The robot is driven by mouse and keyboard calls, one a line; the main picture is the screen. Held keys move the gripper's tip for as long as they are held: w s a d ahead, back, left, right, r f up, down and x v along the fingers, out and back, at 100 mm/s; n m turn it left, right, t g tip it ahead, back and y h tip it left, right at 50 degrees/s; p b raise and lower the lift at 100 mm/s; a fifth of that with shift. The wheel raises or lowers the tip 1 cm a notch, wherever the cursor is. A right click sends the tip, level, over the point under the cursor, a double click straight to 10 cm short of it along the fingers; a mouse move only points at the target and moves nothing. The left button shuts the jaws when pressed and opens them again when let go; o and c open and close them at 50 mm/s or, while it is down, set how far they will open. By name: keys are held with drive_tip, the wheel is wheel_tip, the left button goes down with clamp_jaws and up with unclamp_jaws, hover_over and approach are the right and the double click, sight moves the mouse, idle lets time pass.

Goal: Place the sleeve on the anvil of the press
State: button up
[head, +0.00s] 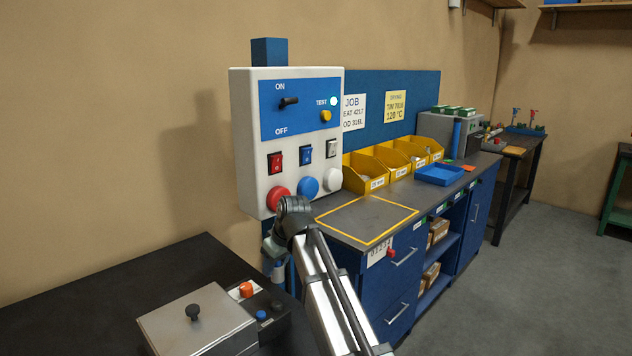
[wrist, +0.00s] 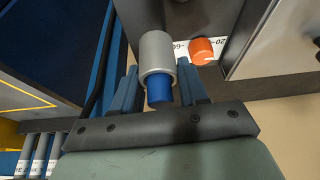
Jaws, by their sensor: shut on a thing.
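My gripper (wrist: 157,72) is shut on a pale grey cylinder with a blue end, which I take to be the sleeve (wrist: 157,50). It sits between the two blue fingers in the wrist view, its blue end toward the palm. In the head view my gripper (head: 277,262) hangs below my wrist, above the back of the dark bench at lower left. The sleeve is too small and too covered there to make out surely. I cannot identify the press or its anvil in either view.
A metal box with a black-knobbed lid (head: 196,318) stands on the dark bench (head: 75,295). Beside it is an orange knob (head: 246,289), also in the wrist view (wrist: 202,50). A switch panel (head: 245,150) rises behind my gripper. Yellow bins (head: 365,172) line the blue workbench.

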drive_tip(key=shift+m+h, duration=0.3)
drive_tip(key=shift+m, duration=0.6)
drive_tip(key=s+d+f, duration=0.1)
drive_tip(key=d, duration=0.7)
drive_tip(key=s+d+f, duration=0.1)
drive_tip(key=d+f, duration=0.1)
drive_tip(key=d, duration=0.6)
drive_tip(key=s+d+f, duration=0.1)
drive_tip(key=d, duration=0.8)
drive_tip(key=shift+f, duration=0.25)
drive_tip(key=w+d+f+m+t+h, duration=0.1)
drive_tip(key=w+d+f+m+h, duration=0.15)
drive_tip(key=d+f+m, duration=0.7)
drive_tip(key=shift+n+t, duration=0.3)
drive_tip(key=shift+n, duration=0.45)
drive_tip(key=s+a, duration=0.4)
drive_tip(key=s, duration=0.1)
drive_tip(key=s+a, duration=0.2)
drive_tip(key=shift+s+a+r, duration=0.3)
drive_tip(key=shift+s, duration=0.05)
